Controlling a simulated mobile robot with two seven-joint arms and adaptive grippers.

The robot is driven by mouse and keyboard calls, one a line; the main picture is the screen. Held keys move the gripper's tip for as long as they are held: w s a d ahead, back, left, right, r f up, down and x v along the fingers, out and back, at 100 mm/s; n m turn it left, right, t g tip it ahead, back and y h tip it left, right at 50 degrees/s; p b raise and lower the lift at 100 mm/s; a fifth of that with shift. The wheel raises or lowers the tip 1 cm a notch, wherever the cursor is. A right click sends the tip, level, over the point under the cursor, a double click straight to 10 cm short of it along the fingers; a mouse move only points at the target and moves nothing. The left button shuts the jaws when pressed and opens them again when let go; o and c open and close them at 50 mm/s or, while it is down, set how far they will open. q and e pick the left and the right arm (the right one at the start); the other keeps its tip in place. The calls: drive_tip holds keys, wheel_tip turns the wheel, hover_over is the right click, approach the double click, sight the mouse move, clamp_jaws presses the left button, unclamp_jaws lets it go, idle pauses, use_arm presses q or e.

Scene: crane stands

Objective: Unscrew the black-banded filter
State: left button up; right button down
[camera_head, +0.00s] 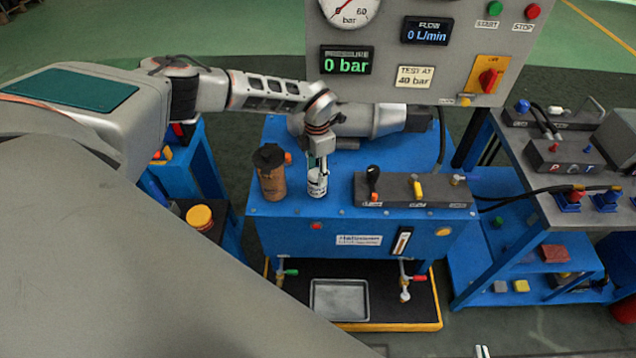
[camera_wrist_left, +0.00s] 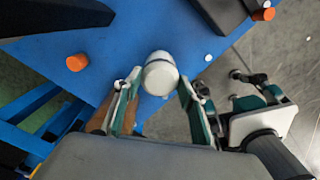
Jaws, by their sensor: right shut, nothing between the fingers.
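A small white canister (camera_head: 316,186) with dark markings stands upright on the blue unit, left of the dark valve block. I cannot make out clearly whether the markings are a black band. My left gripper (camera_head: 318,163) reaches down over it from above. In the left wrist view, the canister's round white end (camera_wrist_left: 160,76) sits between the fingertips of my left gripper (camera_wrist_left: 159,82), one on each side. I cannot tell whether both fingers press on it. My right gripper (camera_wrist_left: 251,88) shows at the right of the wrist view, shut and empty, apart from the canister.
A brown cylinder (camera_head: 271,182) with a black top stands close left of the canister. The valve block (camera_head: 400,191) with small levers is close on the right. A grey motor (camera_head: 372,120) and gauge panel (camera_head: 385,85) stand behind. A metal tray (camera_head: 340,299) lies below.

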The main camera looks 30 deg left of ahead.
use_arm(q)
drive_tip(key=shift+r, duration=0.15)
idle(0.3)
drive_tip(key=shift+n, duration=0.7)
drive_tip(key=n, duration=0.3)
clamp_jaws()
drive_tip(key=shift+n, duration=0.4)
drive_tip(key=shift+n, duration=1.1)
drive_tip(key=n, duration=0.3)
